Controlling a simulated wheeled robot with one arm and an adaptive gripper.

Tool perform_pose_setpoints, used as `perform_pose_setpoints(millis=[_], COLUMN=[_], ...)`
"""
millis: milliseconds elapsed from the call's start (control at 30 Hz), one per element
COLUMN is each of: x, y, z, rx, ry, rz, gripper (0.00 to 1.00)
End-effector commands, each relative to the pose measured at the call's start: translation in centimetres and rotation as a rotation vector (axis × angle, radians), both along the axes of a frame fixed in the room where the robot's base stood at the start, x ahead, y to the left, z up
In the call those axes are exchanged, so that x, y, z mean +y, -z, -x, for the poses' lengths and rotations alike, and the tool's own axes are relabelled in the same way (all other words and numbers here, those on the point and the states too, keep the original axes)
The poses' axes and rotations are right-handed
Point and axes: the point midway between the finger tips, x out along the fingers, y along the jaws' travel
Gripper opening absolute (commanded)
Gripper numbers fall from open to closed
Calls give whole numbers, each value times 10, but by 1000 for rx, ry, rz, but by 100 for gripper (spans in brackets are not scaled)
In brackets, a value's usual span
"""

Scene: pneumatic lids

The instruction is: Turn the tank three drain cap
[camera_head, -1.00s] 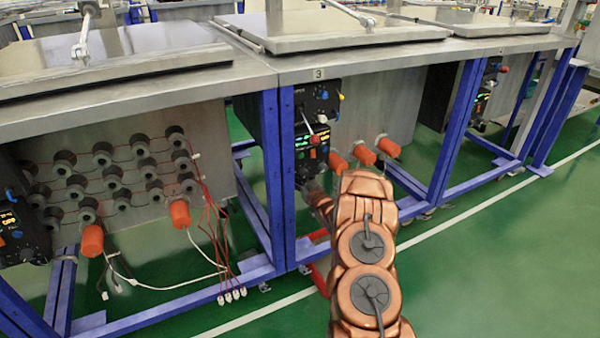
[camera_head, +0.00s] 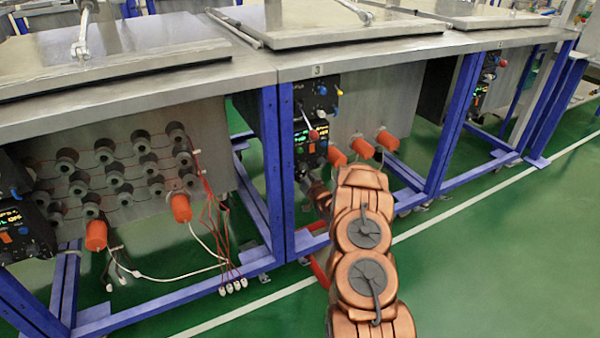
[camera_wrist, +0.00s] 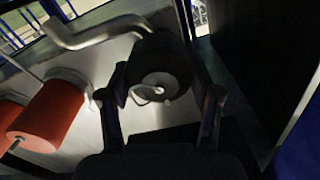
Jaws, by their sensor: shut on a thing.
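Tank three (camera_head: 375,100) is the grey tank under the bench with the "3" label (camera_head: 318,71). In the wrist view, a dark round cap (camera_wrist: 160,75) with a pale centre and a small hook-like piece sits between the two fingers of my gripper (camera_wrist: 162,112). My gripper is shut on this cap. A bent grey pipe (camera_wrist: 95,35) runs to the upper left of the cap. In the head view my gripper (camera_head: 318,192) is at the tank's lower left, beside the blue leg; the cap is not clear there.
Orange cylinders (camera_head: 362,148) stick out from the tank, right of my gripper; they also show at the left in the wrist view (camera_wrist: 45,115). A control box (camera_head: 312,145) is above my gripper. Blue frame legs (camera_head: 272,170) stand close by. The green floor (camera_head: 500,240) at right is clear.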

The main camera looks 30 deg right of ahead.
Motion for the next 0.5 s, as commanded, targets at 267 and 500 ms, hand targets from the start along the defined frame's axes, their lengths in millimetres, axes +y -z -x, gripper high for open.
perform_pose_setpoints(millis=[267,500], x=[0,0], y=[0,0], z=[0,0], rx=[0,-1], ry=[0,0], rz=[-1,0], gripper=[80,88])
